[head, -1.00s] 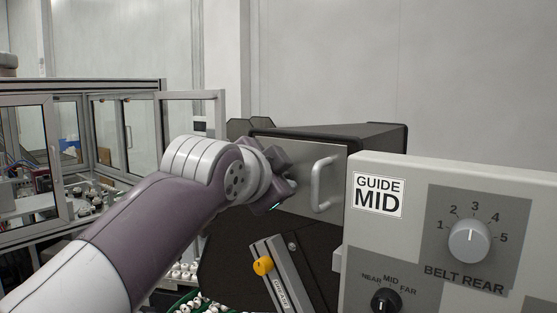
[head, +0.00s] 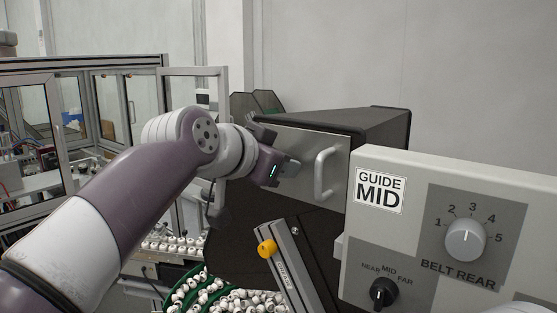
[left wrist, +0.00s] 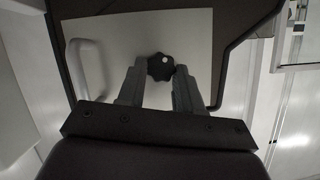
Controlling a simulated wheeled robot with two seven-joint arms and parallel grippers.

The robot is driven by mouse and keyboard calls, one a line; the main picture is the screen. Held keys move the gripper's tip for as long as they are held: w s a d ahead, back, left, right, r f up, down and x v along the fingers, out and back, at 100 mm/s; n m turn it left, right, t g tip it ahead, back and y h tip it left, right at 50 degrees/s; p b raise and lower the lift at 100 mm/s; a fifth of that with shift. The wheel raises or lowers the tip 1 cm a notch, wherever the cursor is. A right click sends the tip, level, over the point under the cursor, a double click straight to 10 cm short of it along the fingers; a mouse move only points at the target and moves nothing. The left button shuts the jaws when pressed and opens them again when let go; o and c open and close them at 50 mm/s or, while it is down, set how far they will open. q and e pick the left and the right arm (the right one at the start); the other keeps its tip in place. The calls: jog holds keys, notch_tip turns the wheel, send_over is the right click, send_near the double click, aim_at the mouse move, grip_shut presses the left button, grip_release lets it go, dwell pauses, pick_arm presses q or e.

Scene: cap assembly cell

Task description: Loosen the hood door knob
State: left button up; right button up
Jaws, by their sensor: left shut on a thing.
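The hood door (head: 312,144) is a flat silver-grey panel on the dark hood, with a bar handle (head: 326,175) on its right side. The hood door knob (left wrist: 160,66) is a small black lobed knob, seen in the left wrist view between my fingertips. In the head view the knob is hidden behind my left gripper (head: 282,160), which is at the door panel left of the handle. My left gripper is shut on the knob, one finger on each side. The handle also shows in the left wrist view (left wrist: 88,70), apart from the fingers. My right gripper is not in view.
A control panel (head: 455,195) with dials and a GUIDE MID label stands close on the right. A glazed machine frame (head: 90,62) stands at the left.

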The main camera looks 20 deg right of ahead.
pick_arm(q)
jog(key=shift+f, duration=0.25)
jog(key=o, duration=1)
jog(key=shift+o, duration=0.2)
jog(key=shift+r, duration=0.1)
jog(key=b+v, duration=0.1)
jog(key=v, duration=1.1)
jog(key=shift+s+a, duration=0.25)
jog(key=shift+a, duration=0.05)
jog(key=shift+r, duration=0.1)
